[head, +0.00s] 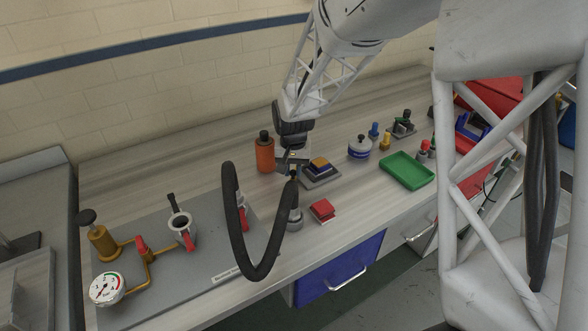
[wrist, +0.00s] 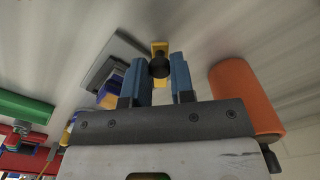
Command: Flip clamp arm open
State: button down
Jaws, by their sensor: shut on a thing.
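My gripper (head: 292,160) reaches down to the bench between an orange bottle (head: 265,155) and a grey block with a blue and yellow top (head: 319,171). In the wrist view its two blue fingers (wrist: 158,70) are on either side of a dark round knob (wrist: 159,66), and the gripper is shut on it. A yellow piece (wrist: 160,48) shows just beyond the knob. I cannot tell for sure whether this knob belongs to the clamp arm. Its lower part is hidden. The orange bottle also lies close by in the wrist view (wrist: 240,95).
A grey panel with a gauge (head: 106,288), brass pipes and red-handled valves fills the left of the bench. A red block (head: 322,210), a white jar (head: 360,147) and a green tray (head: 407,170) stand to the right.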

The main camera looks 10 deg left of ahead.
aim_at(291, 171)
jog(key=shift+a+m, duration=0.4)
jog(key=shift+m, duration=0.6)
jog(key=c, duration=1)
grip_release()
jog(key=shift+r, duration=0.1)
jog(key=shift+r, duration=3.8)
